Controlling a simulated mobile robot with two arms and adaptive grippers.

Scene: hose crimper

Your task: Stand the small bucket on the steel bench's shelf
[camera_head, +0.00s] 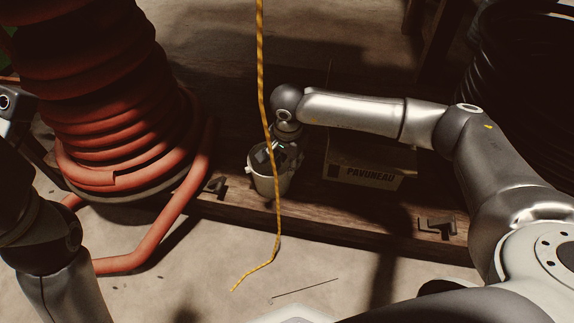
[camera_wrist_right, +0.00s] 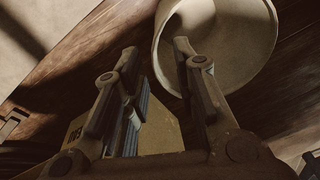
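The small bucket (camera_head: 267,184) is pale and upright with its mouth up, over the wooden planks in the middle of the head view. In the right wrist view its round mouth (camera_wrist_right: 236,50) fills the upper right. My right gripper (camera_head: 272,156) reaches down at the bucket's rim. In the wrist view its fingers (camera_wrist_right: 156,50) are apart, one overlapping the mouth and one left of the rim, with the near wall edge between them. Contact cannot be told. My left arm shows at the left edge, but its gripper is not in view. I cannot make out the steel bench's shelf.
A yellow rope (camera_head: 262,60) hangs in front of the bucket. A carton marked PAVUNEAU (camera_head: 365,176) stands right of it on the wooden planks (camera_head: 330,217). Coiled red hose (camera_head: 110,110) stands left, dark coils (camera_head: 525,80) at right. The concrete floor in front is mostly clear.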

